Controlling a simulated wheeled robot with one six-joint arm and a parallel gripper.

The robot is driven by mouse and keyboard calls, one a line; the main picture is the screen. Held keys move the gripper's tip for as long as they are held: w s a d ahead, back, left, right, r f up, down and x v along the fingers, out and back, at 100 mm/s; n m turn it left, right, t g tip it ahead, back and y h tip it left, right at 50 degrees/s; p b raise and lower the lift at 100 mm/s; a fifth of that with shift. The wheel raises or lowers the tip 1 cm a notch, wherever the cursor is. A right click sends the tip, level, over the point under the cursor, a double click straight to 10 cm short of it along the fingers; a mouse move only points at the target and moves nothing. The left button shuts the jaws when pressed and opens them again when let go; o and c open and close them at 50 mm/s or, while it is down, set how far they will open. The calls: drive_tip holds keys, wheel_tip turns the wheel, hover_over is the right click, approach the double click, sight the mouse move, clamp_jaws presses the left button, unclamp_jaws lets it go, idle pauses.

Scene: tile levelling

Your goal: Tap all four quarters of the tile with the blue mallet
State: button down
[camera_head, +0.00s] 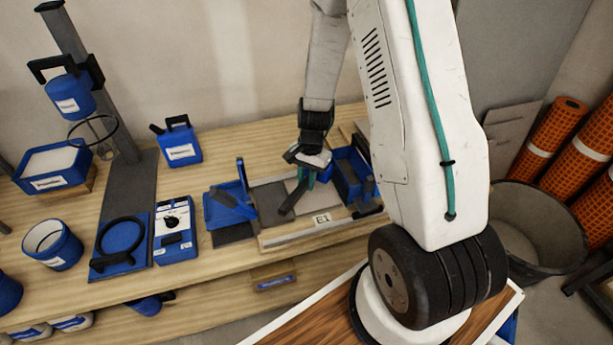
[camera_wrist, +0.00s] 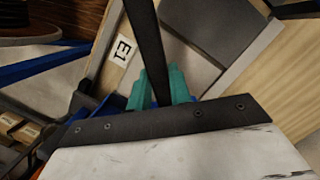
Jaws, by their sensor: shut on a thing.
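My gripper (camera_head: 309,178) is over the right part of the framed tile bed, its teal fingers pointing down. In the wrist view the teal fingers (camera_wrist: 162,90) are shut around a black bar, the handle of the blue mallet (camera_wrist: 148,40). In the head view the handle (camera_head: 289,203) slants down left from the fingers across the tiles. The mallet's head cannot be made out clearly. A light grey tile (camera_head: 298,186) lies under my gripper, partly covered by it; it also shows in the wrist view (camera_wrist: 188,62). I cannot tell whether the mallet touches it.
A blue box with switches (camera_head: 175,230) and a blue can (camera_head: 180,145) stand farther left on the bench (camera_head: 222,158).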

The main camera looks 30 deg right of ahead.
wheel_tip(320, 180, down, 3)
drive_tip(key=shift+f, duration=0.1)
wheel_tip(320, 180, up, 5)
drive_tip(key=shift+r, duration=0.1)
idle(0.5)
